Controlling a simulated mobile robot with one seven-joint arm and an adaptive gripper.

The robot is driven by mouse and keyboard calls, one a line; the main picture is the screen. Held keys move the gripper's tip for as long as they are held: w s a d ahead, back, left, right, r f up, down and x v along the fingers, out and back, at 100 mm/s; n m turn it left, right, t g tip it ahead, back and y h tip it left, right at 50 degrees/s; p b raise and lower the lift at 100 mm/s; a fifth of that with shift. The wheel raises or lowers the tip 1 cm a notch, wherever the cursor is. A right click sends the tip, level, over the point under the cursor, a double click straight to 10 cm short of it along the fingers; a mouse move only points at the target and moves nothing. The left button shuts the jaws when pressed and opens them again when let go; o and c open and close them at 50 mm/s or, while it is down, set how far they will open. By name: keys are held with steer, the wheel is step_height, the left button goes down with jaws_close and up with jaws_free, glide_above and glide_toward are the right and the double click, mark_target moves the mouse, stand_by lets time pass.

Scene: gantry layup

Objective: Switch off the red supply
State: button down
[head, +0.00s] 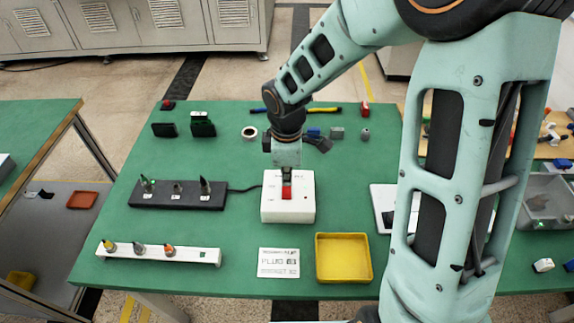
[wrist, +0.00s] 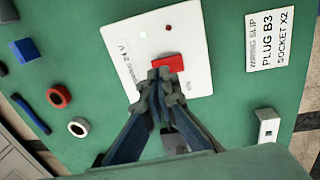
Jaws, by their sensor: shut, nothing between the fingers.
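The red supply is a white box (head: 273,208) on the green table, with a red rocker switch (head: 287,192) on its top face. In the wrist view the white box (wrist: 197,48) shows the red switch (wrist: 169,62), a lit red lamp and a small pale green-white dot. My gripper (head: 287,172) is shut and empty, right over the box at the switch. In the wrist view my fingertips (wrist: 158,76) are at the edge of the switch and partly cover it. I cannot tell whether they touch it.
A black socket strip (head: 178,195) stands left of the box, joined by a cable. A white rack (head: 158,253) with several plugs, a wiring slip (head: 278,262) and a yellow tray (head: 343,258) lie in front. A white tape roll (head: 249,133) and tools lie behind.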

mark_target(287, 187)
steer(key=shift+w+f, duration=0.15)
steer(key=shift+f, duration=1)
steer(key=shift+w+f, duration=0.15)
steer(key=shift+f, duration=0.2)
steer(key=shift+s+r, duration=0.15)
steer(key=shift+s, duration=0.65)
steer(key=shift+r, duration=0.1)
step_height(287, 187, up, 14)
steer(key=w+p, duration=0.1)
steer(key=p, duration=0.2)
steer(key=shift+w+p, duration=0.35)
steer(key=shift+p, duration=0.05)
